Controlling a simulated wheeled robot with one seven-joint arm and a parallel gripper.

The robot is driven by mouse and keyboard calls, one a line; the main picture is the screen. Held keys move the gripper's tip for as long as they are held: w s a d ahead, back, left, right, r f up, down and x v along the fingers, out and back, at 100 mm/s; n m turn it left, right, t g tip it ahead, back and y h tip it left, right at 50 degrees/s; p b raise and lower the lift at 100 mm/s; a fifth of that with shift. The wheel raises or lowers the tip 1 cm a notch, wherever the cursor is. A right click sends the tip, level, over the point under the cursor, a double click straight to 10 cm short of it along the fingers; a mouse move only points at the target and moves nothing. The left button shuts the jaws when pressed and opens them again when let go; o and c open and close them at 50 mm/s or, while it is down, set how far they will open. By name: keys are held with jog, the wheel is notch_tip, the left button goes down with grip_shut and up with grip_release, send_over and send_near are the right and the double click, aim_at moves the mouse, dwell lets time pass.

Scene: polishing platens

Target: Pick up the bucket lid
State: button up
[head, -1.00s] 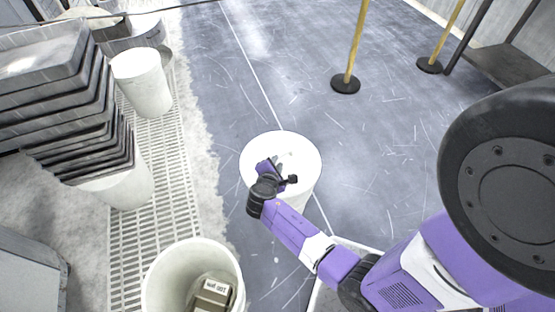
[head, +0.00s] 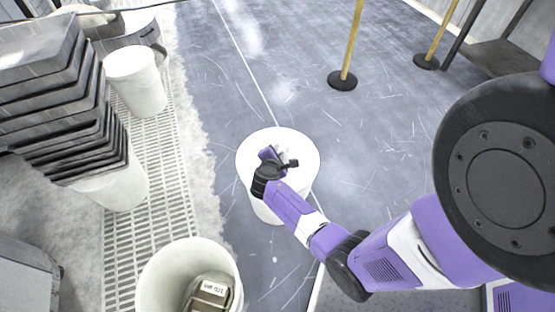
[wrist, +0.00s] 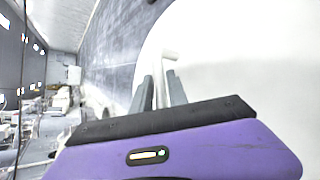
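The white round bucket lid (head: 248,158) sits on top of a white bucket (head: 263,211) in the middle of the head view, with no clear gap between them. My gripper (head: 284,156) is right over the lid. In the wrist view the lid (wrist: 245,65) fills the right side as a pale surface. A thin white bent handle (wrist: 170,56) stands up between the two grey fingers of my gripper (wrist: 159,92). The fingers are close on both sides of it; I cannot tell whether they press on it. My arm hides part of the bucket.
An open white bucket (head: 152,280) holding a labelled block (head: 209,294) stands at lower left. A stack of dark trays (head: 55,95) and another white bucket (head: 136,82) stand at left. A yellow post (head: 352,45) stands on the floor behind. The floor right of the lid is clear.

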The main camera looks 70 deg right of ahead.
grip_shut()
jog(key=shift+r, duration=0.1)
